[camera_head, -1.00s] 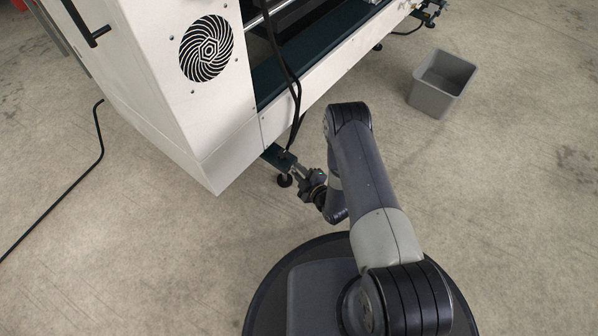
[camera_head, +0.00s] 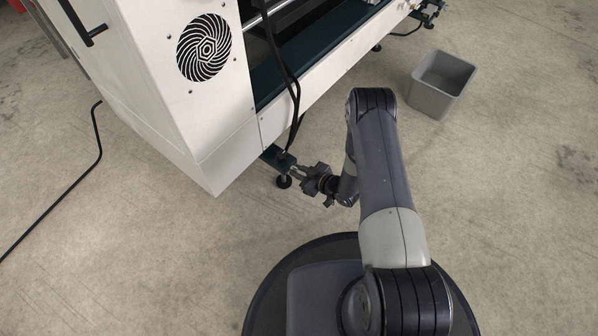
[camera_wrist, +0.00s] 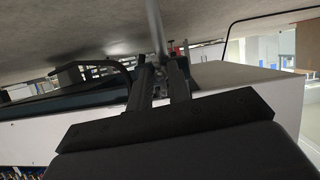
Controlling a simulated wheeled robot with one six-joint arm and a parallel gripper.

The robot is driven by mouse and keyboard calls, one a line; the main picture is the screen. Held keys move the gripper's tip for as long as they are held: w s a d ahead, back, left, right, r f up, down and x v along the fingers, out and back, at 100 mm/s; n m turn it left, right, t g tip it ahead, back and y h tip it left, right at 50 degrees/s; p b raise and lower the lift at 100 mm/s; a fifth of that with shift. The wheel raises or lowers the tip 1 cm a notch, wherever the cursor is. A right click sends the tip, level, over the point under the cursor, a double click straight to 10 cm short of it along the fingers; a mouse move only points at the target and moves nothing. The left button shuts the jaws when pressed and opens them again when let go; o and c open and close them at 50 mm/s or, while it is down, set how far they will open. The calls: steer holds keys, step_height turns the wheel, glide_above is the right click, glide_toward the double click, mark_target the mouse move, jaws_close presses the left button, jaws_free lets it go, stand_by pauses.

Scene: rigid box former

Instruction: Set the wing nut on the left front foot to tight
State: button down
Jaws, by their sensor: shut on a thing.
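The left front foot (camera_head: 284,181) stands under the machine's near corner, a dark round pad on a short stem. My gripper (camera_head: 294,171) reaches it from the right, with its fingertips at the stem just under the dark bracket. In the wrist view my gripper (camera_wrist: 161,72) is shut on the wing nut (camera_wrist: 160,73), a small grey piece mostly hidden between the fingers. The foot's bare metal stem (camera_wrist: 154,30) runs on from there to the top of that view. How tight the nut is cannot be told.
The white machine housing (camera_head: 170,90) with a round fan grille rises just behind the foot. Black cables (camera_head: 294,85) hang down close to the bracket. A grey bin (camera_head: 440,84) stands on the floor at the right. A black cable lies at the left; the floor in front is clear.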

steer(key=shift+m, duration=0.4)
stand_by(0.3)
steer(key=c, duration=1.6)
jaws_free()
steer(key=p+v, duration=0.4)
steer(key=v, duration=0.6)
steer(key=shift+d+r, duration=0.2)
steer(key=shift+d, duration=0.2)
